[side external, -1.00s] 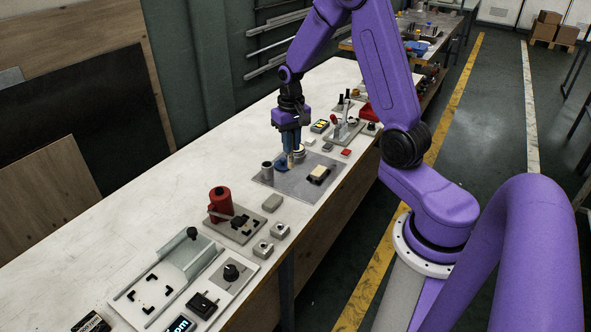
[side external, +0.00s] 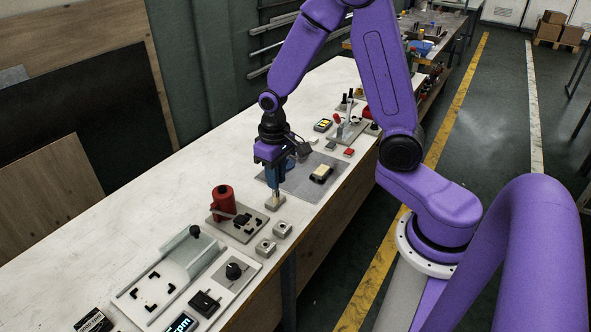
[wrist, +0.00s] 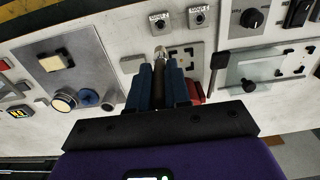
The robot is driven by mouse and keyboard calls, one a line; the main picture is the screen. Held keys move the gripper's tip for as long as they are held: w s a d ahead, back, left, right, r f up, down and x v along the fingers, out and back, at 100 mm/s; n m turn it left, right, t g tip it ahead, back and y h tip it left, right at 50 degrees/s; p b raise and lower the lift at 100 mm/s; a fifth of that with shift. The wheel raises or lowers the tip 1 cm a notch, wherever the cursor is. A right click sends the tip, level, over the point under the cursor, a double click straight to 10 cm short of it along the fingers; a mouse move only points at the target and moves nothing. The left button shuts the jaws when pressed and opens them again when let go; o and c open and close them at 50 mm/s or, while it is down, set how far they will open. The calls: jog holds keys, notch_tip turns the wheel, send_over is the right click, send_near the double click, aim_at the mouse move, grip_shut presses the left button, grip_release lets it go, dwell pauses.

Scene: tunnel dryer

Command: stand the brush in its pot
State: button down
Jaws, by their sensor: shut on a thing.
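My gripper (side external: 273,190) is above the bench, off the near-left corner of the grey mat, and over a small beige block. In the wrist view its fingers (wrist: 160,67) are shut on the brush (wrist: 159,54), a slim thing with a metallic and brown end poking out past the fingertips. The fingers hide the rest of it. The pot seems to be the small grey cup (wrist: 109,104) left of the fingers in the wrist view, partly dark. My gripper hides it in the side view. The brush is apart from this cup.
A blue disc (wrist: 88,97) and a pale round jar (wrist: 65,100) stand beside the cup. A red cylinder fixture (side external: 222,200) and two small metal blocks (side external: 265,247) are close to my gripper.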

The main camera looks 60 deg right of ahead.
jog(key=w+d+r+t, duration=0.1)
jog(key=w+d+r, duration=0.1)
jog(key=w+d, duration=1.35)
notch_tip(320, 180, down, 9)
jog(key=s+d, duration=0.1)
jog(key=shift+s+d+f+h, duration=0.15)
jog(key=shift+d+h, duration=0.05)
jog(key=shift+h, duration=0.2)
dwell(0.4)
jog(key=c, duration=1)
grip_release()
